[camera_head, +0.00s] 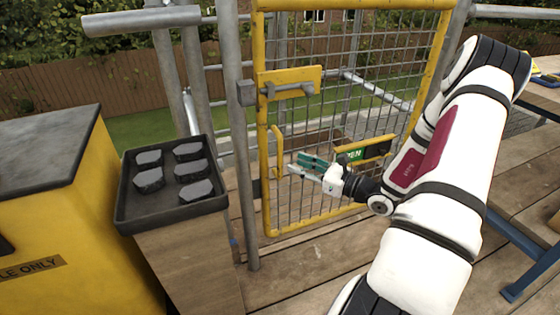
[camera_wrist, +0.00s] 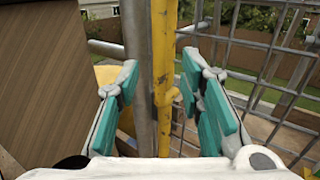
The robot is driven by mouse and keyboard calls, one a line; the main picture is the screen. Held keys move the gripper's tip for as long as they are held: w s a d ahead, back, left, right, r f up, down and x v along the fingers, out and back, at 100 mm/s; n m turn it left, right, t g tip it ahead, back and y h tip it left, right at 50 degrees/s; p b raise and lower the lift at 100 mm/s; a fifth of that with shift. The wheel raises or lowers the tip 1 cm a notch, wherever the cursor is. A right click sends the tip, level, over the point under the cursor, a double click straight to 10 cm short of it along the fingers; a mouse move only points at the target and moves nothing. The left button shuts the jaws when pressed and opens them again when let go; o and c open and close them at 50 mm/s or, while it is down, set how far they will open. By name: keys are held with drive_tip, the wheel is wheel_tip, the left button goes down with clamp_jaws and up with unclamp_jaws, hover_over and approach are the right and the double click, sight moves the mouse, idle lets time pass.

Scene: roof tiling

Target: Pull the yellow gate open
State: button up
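The yellow gate (camera_head: 262,140) has a yellow frame with grey mesh and stands upright beside a grey post (camera_head: 239,140). A yellow plate with a grey bolt (camera_head: 288,90) sits high on its left edge, next to a grey keeper on the post. I cannot tell whether the bolt is in the keeper. Below it is a yellow pull handle (camera_head: 277,150). My gripper (camera_head: 296,165) is just right of the handle, with teal pads apart and empty. In the wrist view the handle (camera_wrist: 173,105) and gate edge (camera_wrist: 164,50) appear between the open fingers (camera_wrist: 160,78).
A dark tray (camera_head: 126,208) with several grey tiles stands left of the post, beside a yellow box (camera_head: 75,230) with a dark top. A bench with blue legs (camera_head: 525,255) is at right. Plank floor (camera_head: 305,255) lies before the gate.

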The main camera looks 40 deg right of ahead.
drive_tip(key=b, duration=0.2)
hover_over(280, 175)
drive_tip(key=shift+w+d, duration=0.25)
drive_tip(key=shift+w, duration=0.15)
clamp_jaws()
